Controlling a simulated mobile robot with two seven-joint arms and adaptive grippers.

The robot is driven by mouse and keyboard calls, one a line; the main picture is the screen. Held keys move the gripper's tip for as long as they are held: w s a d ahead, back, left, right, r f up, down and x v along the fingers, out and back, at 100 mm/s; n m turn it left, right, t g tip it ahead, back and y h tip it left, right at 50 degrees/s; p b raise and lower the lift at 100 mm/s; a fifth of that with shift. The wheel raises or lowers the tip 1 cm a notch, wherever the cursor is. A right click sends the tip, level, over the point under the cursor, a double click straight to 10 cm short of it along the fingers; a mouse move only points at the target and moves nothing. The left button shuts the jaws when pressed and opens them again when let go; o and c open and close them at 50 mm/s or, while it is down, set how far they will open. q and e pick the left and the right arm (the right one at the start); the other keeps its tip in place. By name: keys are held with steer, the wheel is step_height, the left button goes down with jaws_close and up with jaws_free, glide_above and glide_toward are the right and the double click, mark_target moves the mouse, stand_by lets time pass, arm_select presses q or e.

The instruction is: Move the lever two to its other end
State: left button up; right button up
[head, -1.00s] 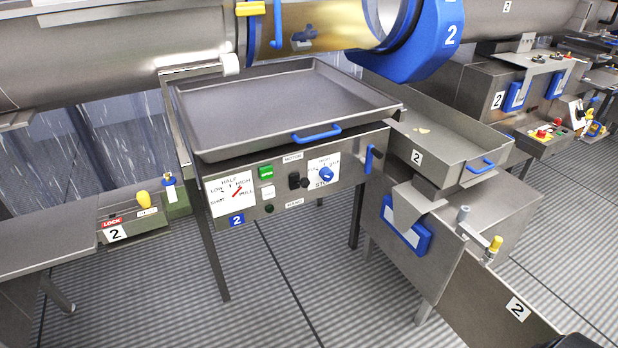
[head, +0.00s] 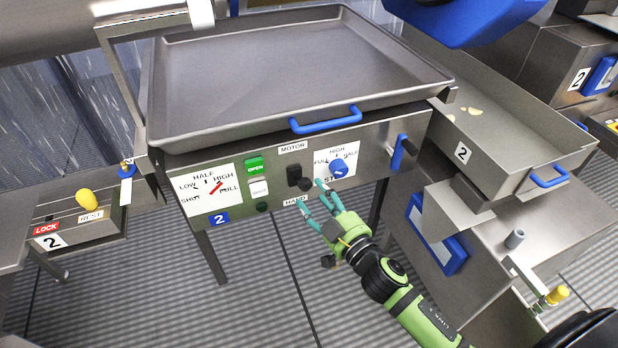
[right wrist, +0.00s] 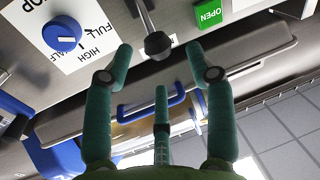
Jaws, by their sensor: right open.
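The black lever (head: 304,184) is on the steel panel (head: 375,165) marked 2, between the labels MOTOR and HAND. My right gripper (head: 311,196) is open and empty just below the knob, fingers pointing up at the panel. In the right wrist view the lever's rod and round knob (right wrist: 158,45) show between and just beyond the two outer fingertips. I see no contact. A third finger points up below the knob. My left gripper is not in view.
A green OPEN button (head: 254,167) is left of the lever, and a blue dial (head: 339,168) is right of it. A tray with a blue handle (head: 325,120) stands above the panel. A blue side handle (head: 399,153) is further right. The floor below is clear.

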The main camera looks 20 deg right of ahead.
mark_target(308, 188)
steer(key=x, duration=0.4)
steer(key=shift+w+a, duration=0.15)
steer(key=shift+w, duration=0.5)
jaws_close()
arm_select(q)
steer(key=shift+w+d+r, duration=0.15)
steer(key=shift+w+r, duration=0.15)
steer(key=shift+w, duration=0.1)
